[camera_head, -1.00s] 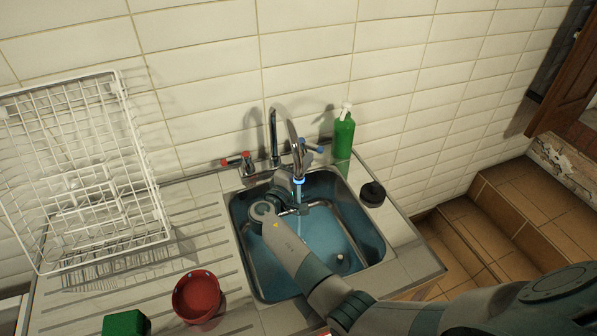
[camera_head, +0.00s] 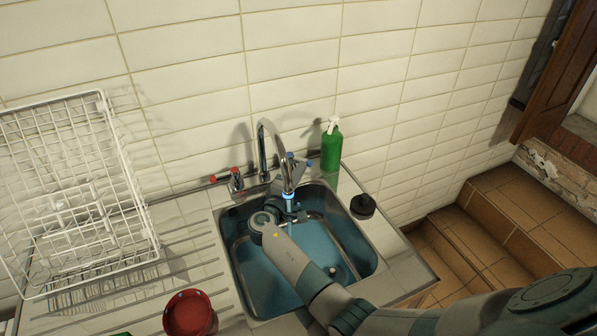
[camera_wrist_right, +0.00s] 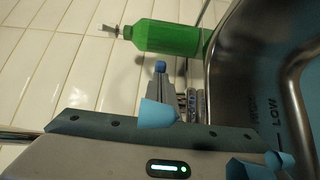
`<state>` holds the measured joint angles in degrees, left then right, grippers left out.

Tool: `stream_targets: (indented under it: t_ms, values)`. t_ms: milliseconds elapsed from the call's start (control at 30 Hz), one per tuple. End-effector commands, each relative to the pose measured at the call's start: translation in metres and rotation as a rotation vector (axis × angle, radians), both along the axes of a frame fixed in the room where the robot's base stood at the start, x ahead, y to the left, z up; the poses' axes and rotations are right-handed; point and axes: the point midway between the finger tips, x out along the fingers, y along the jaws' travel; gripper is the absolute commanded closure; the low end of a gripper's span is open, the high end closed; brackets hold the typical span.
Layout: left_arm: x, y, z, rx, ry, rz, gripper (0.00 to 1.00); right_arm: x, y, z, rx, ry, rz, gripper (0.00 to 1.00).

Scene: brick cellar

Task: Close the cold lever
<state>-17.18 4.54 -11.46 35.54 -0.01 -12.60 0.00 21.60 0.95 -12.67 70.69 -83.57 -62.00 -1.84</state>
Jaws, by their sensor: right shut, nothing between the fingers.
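The cold lever (camera_head: 308,162) has blue ends and sits right of the curved chrome spout (camera_head: 264,140) at the back of the sink. In the right wrist view, its blue end (camera_wrist_right: 160,67) shows just past one light blue fingertip; I cannot tell whether they touch. The red-ended hot lever (camera_head: 236,178) is left of the spout. My left gripper is not in view.
The steel sink (camera_head: 228,245) lies under my right arm. A green bottle (camera_head: 331,148) stands behind its right corner, and a dark round object (camera_head: 363,206) sits on the right rim. A white dish rack (camera_head: 75,190) and a red bowl (camera_head: 190,313) are left. Tiled wall closes the back.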

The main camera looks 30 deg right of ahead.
Motion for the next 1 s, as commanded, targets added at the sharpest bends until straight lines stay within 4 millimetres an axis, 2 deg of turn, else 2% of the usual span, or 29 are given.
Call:
stream_targets:
  t_ms: [467, 1000]
  values:
    - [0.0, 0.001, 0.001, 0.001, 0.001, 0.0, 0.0, -0.001, -0.009, 0.0, -0.004, 0.0, 0.106, 1.0]
    - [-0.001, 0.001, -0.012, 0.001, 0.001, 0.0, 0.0, 0.009, -0.04, -0.001, -0.006, 0.001, 0.556, 1.0]
